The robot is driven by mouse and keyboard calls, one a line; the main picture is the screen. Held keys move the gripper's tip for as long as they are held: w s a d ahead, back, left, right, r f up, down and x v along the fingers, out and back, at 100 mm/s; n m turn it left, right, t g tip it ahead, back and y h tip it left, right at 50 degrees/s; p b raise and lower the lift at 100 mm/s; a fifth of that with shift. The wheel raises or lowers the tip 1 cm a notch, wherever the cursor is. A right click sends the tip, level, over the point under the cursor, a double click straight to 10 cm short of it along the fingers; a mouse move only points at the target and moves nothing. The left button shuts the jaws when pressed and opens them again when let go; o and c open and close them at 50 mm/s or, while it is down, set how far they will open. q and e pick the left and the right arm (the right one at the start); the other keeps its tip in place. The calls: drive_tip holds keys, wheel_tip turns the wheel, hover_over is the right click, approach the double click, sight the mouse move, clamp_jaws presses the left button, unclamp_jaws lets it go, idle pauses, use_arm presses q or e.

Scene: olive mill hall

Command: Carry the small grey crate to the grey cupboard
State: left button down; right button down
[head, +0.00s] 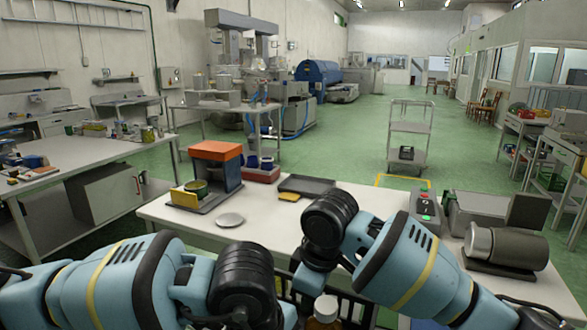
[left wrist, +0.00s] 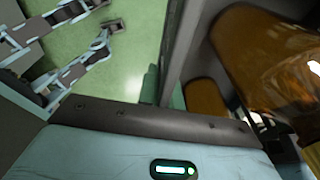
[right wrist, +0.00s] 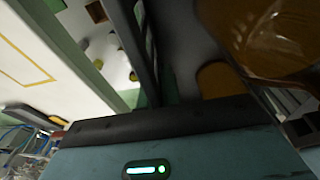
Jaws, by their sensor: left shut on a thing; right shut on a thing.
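The small grey crate (head: 357,312) is at the bottom of the head view, close to my body, with its slatted rim looking dark. A bottle with a white cap (head: 326,306) and amber contents stands in it. My right gripper (head: 308,282) is shut on the crate's rim; in the right wrist view the crate wall (right wrist: 146,45) runs into the jaws. My left gripper (left wrist: 168,100) is shut on the crate's wall (left wrist: 186,45) too. Amber containers (left wrist: 265,60) show inside. The grey cupboard (head: 108,196), with a red handle, stands under the left table, its door seemingly shut.
A white table (head: 262,226) lies just ahead, bearing an orange-topped device (head: 215,165), a plate (head: 230,220), a dark tray (head: 306,187) and a motor-like machine (head: 508,246). The left table (head: 60,180) holds clutter. Green floor shows between the tables; a trolley (head: 409,130) stands beyond.

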use_arm(q)
drive_tip(key=shift+s+d, duration=0.15)
use_arm(e)
drive_tip(key=shift+d, duration=0.15)
